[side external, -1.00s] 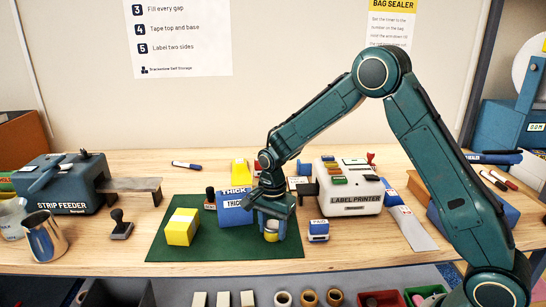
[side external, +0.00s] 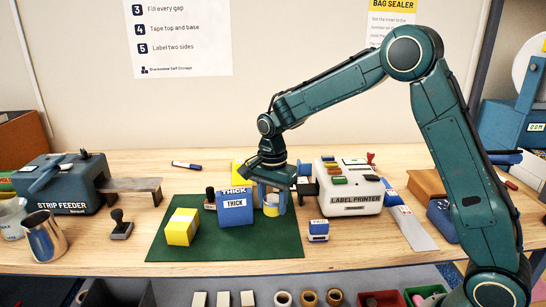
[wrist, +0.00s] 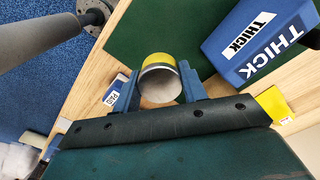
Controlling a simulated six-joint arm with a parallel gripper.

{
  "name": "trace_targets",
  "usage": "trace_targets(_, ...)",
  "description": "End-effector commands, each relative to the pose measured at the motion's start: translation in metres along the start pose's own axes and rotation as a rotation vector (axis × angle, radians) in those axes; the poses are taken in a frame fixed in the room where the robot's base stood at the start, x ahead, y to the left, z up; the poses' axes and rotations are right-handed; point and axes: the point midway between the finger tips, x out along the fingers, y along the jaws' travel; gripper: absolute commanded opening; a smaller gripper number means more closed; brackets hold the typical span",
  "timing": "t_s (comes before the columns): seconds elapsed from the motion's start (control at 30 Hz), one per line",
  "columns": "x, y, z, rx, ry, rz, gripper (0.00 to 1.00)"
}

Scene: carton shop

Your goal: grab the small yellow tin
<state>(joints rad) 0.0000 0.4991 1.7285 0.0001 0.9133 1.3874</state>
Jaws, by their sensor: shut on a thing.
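In the wrist view the fingers of my gripper (wrist: 158,92) touch the tin on both sides. The arm hides nothing of the tin's front in the side view except its upper edge.
The blue THICK box (side external: 235,208) stands just left of my gripper on the green mat (side external: 200,246). A yellow block (side external: 182,227) is farther left. A small blue-and-white stamp (side external: 318,230) and the label printer (side external: 350,190) are to the right. The mat's front is clear.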

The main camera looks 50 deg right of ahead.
Motion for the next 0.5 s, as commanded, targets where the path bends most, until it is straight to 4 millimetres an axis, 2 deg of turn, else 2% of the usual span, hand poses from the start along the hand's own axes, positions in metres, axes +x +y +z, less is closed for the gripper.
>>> trace_targets(0.03,-0.013,-0.001,0.000,0.000,0.001,-0.006,0.18)
trace_targets(0.2,-0.051,-0.001,0.000,0.000,0.001,-0.005,0.18)
trace_targets(0.5,-0.101,-0.001,0.000,0.000,0.001,-0.003,0.18)
